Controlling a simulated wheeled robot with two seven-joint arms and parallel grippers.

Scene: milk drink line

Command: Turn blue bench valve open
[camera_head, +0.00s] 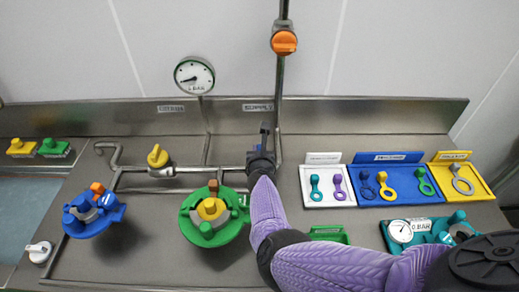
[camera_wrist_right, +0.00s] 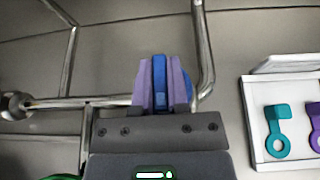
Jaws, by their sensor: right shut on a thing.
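The blue bench valve's handle (camera_wrist_right: 159,84) sits between the two purple fingers of my right gripper (camera_wrist_right: 161,72) in the right wrist view. The fingers are shut on it from both sides. In the head view the blue handle (camera_head: 265,129) stands up just beyond my right gripper (camera_head: 262,146), at the upright pipe under the supply label. The gripper and arm hide the valve's body, and I cannot tell its exact turn angle. My left gripper is not in view.
A yellow valve (camera_head: 158,157) sits on the bench pipe to the left. A green round device (camera_head: 212,215) and a blue one (camera_head: 90,212) stand in front. Trays with coloured ring keys, including a white tray (camera_head: 340,197), lie to the right. A gauge (camera_head: 194,75) is behind.

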